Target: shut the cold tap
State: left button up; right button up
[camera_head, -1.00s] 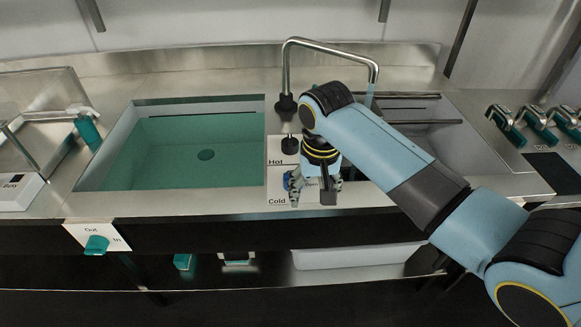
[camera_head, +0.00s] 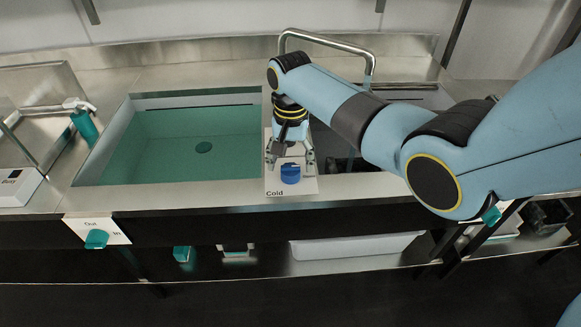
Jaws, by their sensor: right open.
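The cold tap is a blue knob (camera_head: 290,174) on a white plate (camera_head: 277,187) marked "Cold", at the front of the counter. My right gripper (camera_head: 290,161) is open just behind the knob, with one finger to its left and one to its right. I cannot tell if a finger touches the knob. The silver spout (camera_head: 330,42) arches behind my right arm. My arm hides the area below its outlet and the hot tap. My left gripper is not in view.
A sink basin (camera_head: 120,140) holding green liquid lies to the left. A second basin (camera_head: 425,97) on the right is largely behind my arm. A glass-sided box (camera_head: 40,105) stands far left.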

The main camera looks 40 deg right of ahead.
jog(key=shift+f, duration=1.2)
jog(key=c, duration=1.2)
